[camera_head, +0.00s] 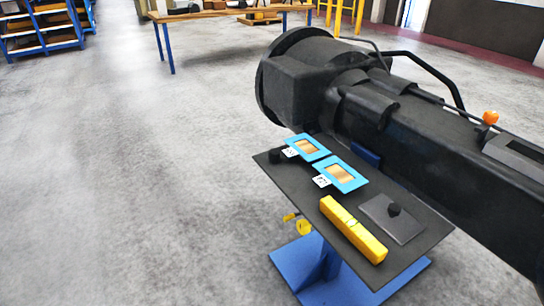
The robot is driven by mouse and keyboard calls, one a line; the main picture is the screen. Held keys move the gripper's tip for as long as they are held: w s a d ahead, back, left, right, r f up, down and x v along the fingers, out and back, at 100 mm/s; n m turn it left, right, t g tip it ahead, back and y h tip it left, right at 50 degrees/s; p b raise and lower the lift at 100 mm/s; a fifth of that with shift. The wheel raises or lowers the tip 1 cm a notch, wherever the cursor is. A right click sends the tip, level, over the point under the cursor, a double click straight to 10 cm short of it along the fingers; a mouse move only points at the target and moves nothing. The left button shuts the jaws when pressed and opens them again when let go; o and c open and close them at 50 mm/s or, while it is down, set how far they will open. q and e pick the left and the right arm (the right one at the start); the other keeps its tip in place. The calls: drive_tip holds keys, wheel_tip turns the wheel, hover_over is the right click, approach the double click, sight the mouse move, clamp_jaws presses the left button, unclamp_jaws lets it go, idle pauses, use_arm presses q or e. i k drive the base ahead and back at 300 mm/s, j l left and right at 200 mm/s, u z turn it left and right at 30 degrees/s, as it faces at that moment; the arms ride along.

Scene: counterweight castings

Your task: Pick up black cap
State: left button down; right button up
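Two small black pieces that look like caps are on the dark tabletop (420,262) of a blue-footed stand. One black cap (275,156) is at the tabletop's far left corner, beside a blue-framed piece. The other black cap (394,209) rests on a flat grey plate (380,224) near the right side. I cannot tell which one the task means. Neither gripper is in view.
Two blue frames (310,137) (355,184) with small marker tags and a yellow bar (352,229) lie on the tabletop. A large black machine (400,120) stands close behind and to the right. The grey floor at left is clear. A wooden table (215,13) and blue shelves (40,42) are farther back.

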sight(274, 153)
drive_tip(key=i+j, duration=0.2)
drive_tip(key=j, duration=0.15)
drive_tip(key=i+j+z, duration=0.1)
drive_tip(key=j, duration=0.2)
drive_tip(key=i+j, duration=0.4)
drive_tip(key=j, duration=0.3)
drive_tip(key=i+z, duration=0.05)
